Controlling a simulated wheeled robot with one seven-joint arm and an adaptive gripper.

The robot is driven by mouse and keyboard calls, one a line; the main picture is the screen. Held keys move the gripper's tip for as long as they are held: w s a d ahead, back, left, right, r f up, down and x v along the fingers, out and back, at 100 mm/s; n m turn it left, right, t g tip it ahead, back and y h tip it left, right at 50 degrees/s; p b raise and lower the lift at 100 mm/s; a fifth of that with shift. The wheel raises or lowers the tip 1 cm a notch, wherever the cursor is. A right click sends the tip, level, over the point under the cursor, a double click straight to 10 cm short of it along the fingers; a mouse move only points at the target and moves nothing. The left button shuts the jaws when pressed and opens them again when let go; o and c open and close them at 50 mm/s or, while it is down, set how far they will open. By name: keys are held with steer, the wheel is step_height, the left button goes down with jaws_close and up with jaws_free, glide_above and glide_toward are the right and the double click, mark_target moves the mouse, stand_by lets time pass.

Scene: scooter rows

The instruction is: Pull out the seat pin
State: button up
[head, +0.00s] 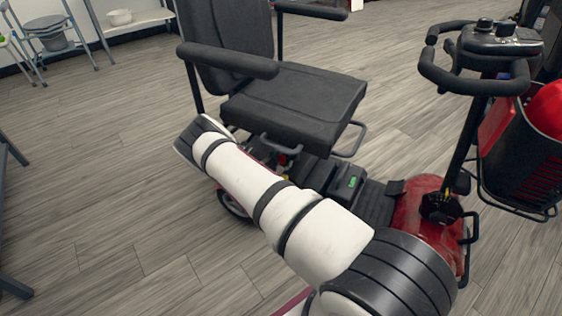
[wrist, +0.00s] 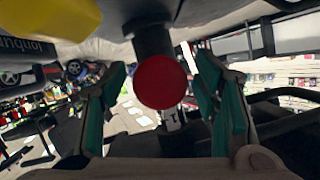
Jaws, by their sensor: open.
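The seat pin's round red knob (wrist: 161,82) faces the wrist camera, with a dark post (wrist: 152,38) above and behind it. My gripper (wrist: 162,66) is open, its teal fingers to the left and right of the knob in the picture. A gap shows on each side, and I see no contact. In the head view a small red spot (head: 282,159) under the scooter's black seat (head: 295,105) looks like the same knob. My white arm reaches across to the seat's underside there, and the gripper itself is hidden.
A yellow part (wrist: 50,25) is close at the wrist view's upper left. The tiller (head: 468,125) and basket (head: 520,135) stand to the right. Open floor (head: 110,190) lies to the left.

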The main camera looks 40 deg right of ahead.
jaws_close()
steer(key=shift+s+a+f+p, duration=0.15)
steer(key=shift+s+a, duration=0.15)
steer(key=shift+a, duration=0.25)
steer(key=shift+s+a+r+p, duration=0.1)
steer(key=shift+s+a, duration=0.15)
steer(key=shift+a, duration=0.3)
steer(key=shift+s+a+f+p, duration=0.15)
steer(key=shift+s+a, duration=0.15)
steer(key=shift+a, duration=0.25)
steer(key=shift+r, duration=0.1)
jaws_free()
steer(key=shift+r, duration=0.1)
steer(key=shift+a, duration=0.1)
steer(key=v, duration=1.2)
